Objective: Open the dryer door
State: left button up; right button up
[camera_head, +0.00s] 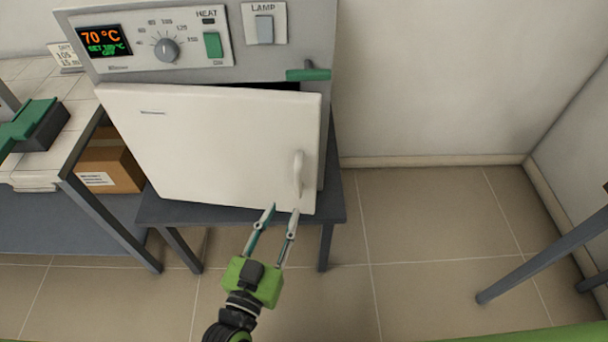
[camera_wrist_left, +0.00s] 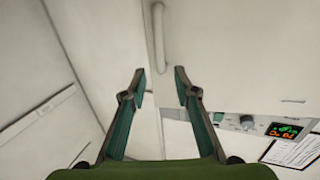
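The dryer (camera_head: 220,62) is a grey cabinet with a control panel on top. Its white door (camera_head: 210,140) stands slightly ajar, with a dark gap along the top edge. A pale vertical handle (camera_head: 298,173) is near the door's right edge. My left gripper (camera_head: 283,210) is open and empty, just below and in front of the handle. In the left wrist view the handle (camera_wrist_left: 158,38) lies beyond the gap between the open fingertips (camera_wrist_left: 160,72); I see no contact. My right gripper is not in view.
A green latch (camera_head: 308,74) sits at the dryer's upper right. The dryer stands on a dark table (camera_head: 330,204). A tiled bench (camera_head: 82,92) and a cardboard box (camera_head: 108,165) are on the left. The floor (camera_head: 420,235) to the right is mostly clear.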

aim_at(297, 181)
pick_arm(q)
jog(key=x, duration=1.1)
jog(key=shift+w+f, duration=0.1)
jog(key=shift+w, duration=0.1)
grip_shut()
